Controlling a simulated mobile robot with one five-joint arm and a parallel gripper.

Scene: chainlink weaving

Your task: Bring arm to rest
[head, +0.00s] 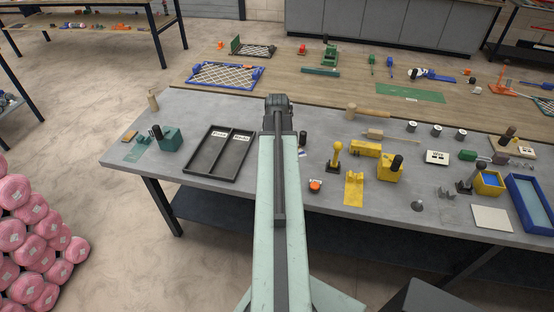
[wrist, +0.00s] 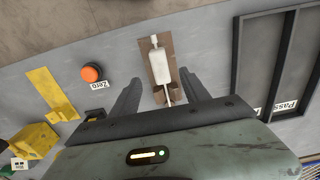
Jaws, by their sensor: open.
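My arm reaches out over the grey workbench (head: 185,100) in the head view, with its dark wrist end above the bench's far part. My gripper (wrist: 160,77) shows in the wrist view with its two dark fingers apart. A small brown board (wrist: 160,62) with a white, rounded piece on it lies beyond and between the fingers. Nothing is held between the fingers. In the head view the arm hides the fingers and that board.
A black two-part tray (head: 203,172) lies left of my arm. An orange button (head: 315,185), marked Zero in the wrist view, and a yellow bracket (head: 354,190) lie to the right. Several tools and yellow fixtures crowd the bench's right half. Pink rolls (head: 30,240) are stacked at lower left.

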